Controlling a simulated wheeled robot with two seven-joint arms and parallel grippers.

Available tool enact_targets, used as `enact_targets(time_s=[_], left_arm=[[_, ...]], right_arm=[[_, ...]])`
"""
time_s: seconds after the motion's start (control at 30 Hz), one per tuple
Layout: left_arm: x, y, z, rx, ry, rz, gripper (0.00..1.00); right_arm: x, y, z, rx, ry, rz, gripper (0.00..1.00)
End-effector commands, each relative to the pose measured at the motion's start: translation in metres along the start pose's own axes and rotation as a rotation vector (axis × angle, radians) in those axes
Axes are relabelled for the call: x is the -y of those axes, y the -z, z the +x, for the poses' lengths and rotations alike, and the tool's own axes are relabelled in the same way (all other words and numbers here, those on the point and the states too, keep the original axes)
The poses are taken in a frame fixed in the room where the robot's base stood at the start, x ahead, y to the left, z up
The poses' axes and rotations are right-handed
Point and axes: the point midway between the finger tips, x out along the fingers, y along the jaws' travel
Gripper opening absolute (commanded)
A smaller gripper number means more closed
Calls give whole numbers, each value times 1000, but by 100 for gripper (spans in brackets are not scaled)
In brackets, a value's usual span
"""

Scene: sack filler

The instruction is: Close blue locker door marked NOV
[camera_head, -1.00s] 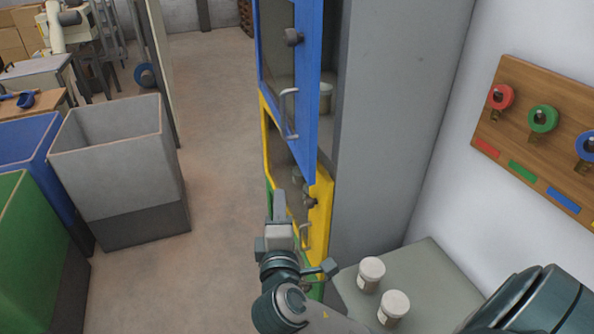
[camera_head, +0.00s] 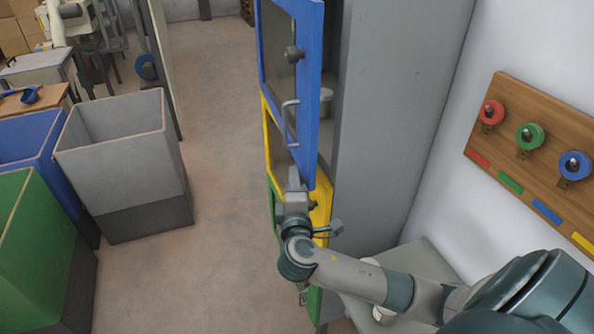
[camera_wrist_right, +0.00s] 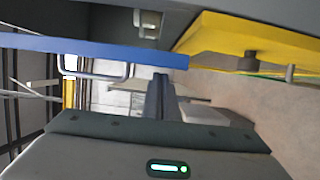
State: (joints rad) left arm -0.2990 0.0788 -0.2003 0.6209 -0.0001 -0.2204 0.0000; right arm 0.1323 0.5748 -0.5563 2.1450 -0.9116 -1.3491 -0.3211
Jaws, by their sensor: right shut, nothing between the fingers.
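The blue locker door (camera_head: 308,95) stands open, seen nearly edge-on in the head view, with a bar handle (camera_head: 286,125) and a dark round knob. No NOV mark is readable. In the right wrist view the blue door (camera_wrist_right: 110,51) crosses the upper left, with its handle (camera_wrist_right: 92,76) below it. My right gripper (camera_head: 293,172) is shut and empty, at the door's lower edge and below its handle. Its fingertips (camera_wrist_right: 160,80) are close under the blue door in the wrist view; contact cannot be told. My left gripper is out of view.
A yellow door (camera_head: 321,205) stands open below the blue one, partly behind my right arm, with a green door under it. The grey locker side (camera_head: 390,110) rises at right. Bins, including a grey one (camera_head: 125,165), stand at left. Floor between them and the locker is clear.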

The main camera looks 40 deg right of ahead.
Motion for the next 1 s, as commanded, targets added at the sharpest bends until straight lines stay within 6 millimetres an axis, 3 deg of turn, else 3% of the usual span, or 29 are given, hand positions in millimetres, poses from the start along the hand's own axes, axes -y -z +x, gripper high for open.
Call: enact_targets(time_s=[0.6,1.0], left_arm=[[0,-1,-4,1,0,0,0],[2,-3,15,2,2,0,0]], right_arm=[[2,-10,2,-5,1,0,0],[8,-54,15,-119,-2,-5,0]])
